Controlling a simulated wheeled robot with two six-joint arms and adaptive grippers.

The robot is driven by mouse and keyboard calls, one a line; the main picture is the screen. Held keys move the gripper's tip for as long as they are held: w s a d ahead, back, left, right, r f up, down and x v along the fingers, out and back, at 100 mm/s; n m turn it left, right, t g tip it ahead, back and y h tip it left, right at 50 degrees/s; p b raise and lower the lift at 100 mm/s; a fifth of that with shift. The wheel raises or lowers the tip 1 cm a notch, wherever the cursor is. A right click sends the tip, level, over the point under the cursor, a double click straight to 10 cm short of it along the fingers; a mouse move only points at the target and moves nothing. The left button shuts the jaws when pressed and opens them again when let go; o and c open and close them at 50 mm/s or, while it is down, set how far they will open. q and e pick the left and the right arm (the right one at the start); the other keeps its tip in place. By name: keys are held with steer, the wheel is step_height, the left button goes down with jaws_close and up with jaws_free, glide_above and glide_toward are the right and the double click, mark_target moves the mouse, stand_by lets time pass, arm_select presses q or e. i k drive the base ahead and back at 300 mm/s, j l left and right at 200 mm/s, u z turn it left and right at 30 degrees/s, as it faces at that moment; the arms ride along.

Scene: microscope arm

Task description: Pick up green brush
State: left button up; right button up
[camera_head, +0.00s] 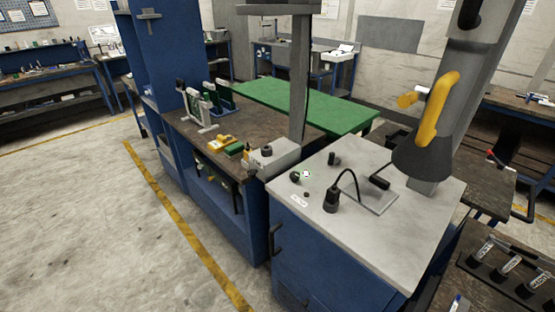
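A small green block-like thing (234,149) with a yellowish lower part lies near the front edge of the brown bench top, left of a light grey box. It may be the green brush, but it is too small for me to make out bristles or a handle. Neither of my grippers is in view.
Yellow items (219,143) lie beside the green thing, and green-and-white stands (200,110) are behind them. A light grey box with a dark knob (273,157) and a grey post (300,80) are to its right. A grey-topped blue cabinet (395,245) stands nearer. Open floor (90,220) lies left.

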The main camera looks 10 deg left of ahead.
mark_target(234, 151)
steer(key=j+z, duration=0.2)
steer(key=z, duration=0.15)
steer(key=i+j+z, duration=0.1)
steer(key=z, duration=0.3)
steer(key=j+z, duration=0.45)
steer(key=j, duration=0.45)
steer(key=j+z, duration=0.1)
steer(key=j, duration=0.4)
steer(key=k+j, duration=0.1)
steer(key=j, duration=0.4)
steer(key=j+z, duration=0.15)
steer(key=j, duration=0.4)
steer(key=k+j+z, duration=0.1)
steer(key=j, duration=0.4)
steer(key=k+j+z, duration=0.1)
steer(key=j, duration=0.4)
